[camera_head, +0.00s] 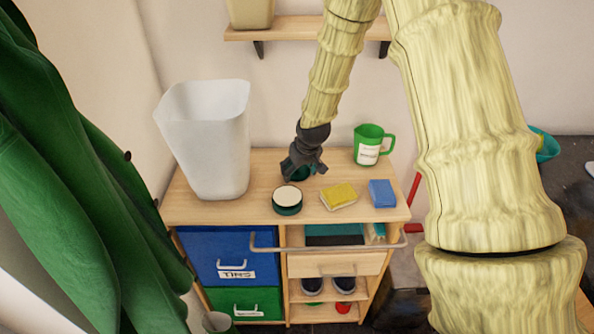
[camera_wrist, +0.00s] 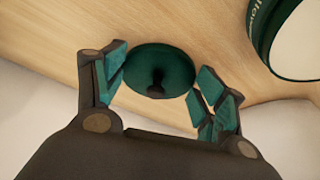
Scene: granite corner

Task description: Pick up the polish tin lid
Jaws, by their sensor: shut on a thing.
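The polish tin lid is a dark green disc with a small dark knob, between my fingers in the wrist view (camera_wrist: 150,62). My gripper (camera_wrist: 163,72) is shut on the lid, with a finger at each side of its rim. In the head view my gripper (camera_head: 303,166) points down over the wooden cabinet top, and the lid (camera_head: 297,177) is mostly hidden by the fingers. I cannot tell whether the lid touches the wood. The open polish tin (camera_head: 287,201), dark green with a pale filling, stands just in front; it also shows in the wrist view (camera_wrist: 299,42).
On the wooden top (camera_head: 240,208) are a white bin (camera_head: 207,140) at left, a green mug (camera_head: 369,147) behind right, a yellow sponge (camera_head: 339,196) and a blue block (camera_head: 382,193). A rail (camera_head: 330,247) runs along the front. A shelf (camera_head: 290,28) hangs above.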

